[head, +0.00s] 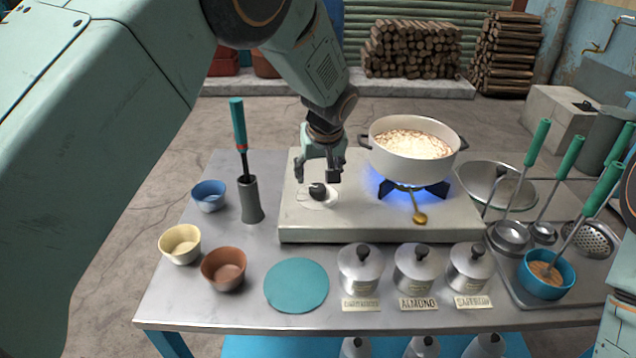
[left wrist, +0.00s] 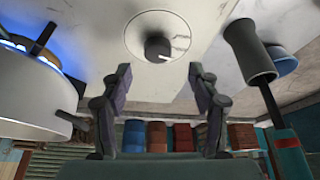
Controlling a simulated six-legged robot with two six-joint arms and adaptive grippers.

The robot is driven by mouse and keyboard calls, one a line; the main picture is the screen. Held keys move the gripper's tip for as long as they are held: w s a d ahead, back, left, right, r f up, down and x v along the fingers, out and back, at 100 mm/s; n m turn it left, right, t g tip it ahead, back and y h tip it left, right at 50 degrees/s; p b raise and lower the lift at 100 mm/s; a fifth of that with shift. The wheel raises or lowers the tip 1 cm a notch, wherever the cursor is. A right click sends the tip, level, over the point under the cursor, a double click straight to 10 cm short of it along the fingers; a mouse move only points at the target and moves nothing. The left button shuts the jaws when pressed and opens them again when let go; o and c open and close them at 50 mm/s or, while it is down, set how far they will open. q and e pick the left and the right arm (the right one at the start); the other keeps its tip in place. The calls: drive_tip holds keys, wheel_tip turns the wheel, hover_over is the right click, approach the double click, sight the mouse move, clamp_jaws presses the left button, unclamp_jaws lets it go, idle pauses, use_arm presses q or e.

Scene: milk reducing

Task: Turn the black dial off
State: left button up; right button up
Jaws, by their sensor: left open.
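The black dial (head: 317,191) sits on a pale round plate on the left part of the stove top (head: 380,230). In the left wrist view the dial (left wrist: 158,47) shows near the top middle, with a white mark on it. My left gripper (head: 320,177) is open and hangs just above the dial. Its two fingers (left wrist: 155,85) stand apart on either side of the dial in the wrist view, and no contact shows. A white pot (head: 405,165) of pale bubbling contents stands on the burner, where a blue flame (head: 376,186) burns. My right gripper is not seen.
A holder (head: 251,200) with a teal-handled tool stands left of the stove. Small bowls (head: 180,244), a teal disc (head: 296,286) and lidded canisters (head: 360,268) stand in front. Ladles (head: 508,236) and a blue cup (head: 543,280) are at the right.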

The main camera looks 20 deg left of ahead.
sight(317, 187)
use_arm(q)
drive_tip(key=x, duration=0.4)
drive_tip(key=shift+w+d+f, duration=0.1)
drive_tip(key=shift+w+f, duration=0.1)
drive_tip(key=shift+f, duration=0.45)
drive_tip(key=shift+s+r, duration=0.15)
drive_tip(key=shift+r, duration=0.05)
drive_tip(key=shift+c, duration=0.6)
drive_tip(key=shift+w+f, duration=0.2)
drive_tip(key=c, duration=0.4)
drive_tip(key=shift+r, duration=0.1)
drive_tip(key=c, duration=0.6)
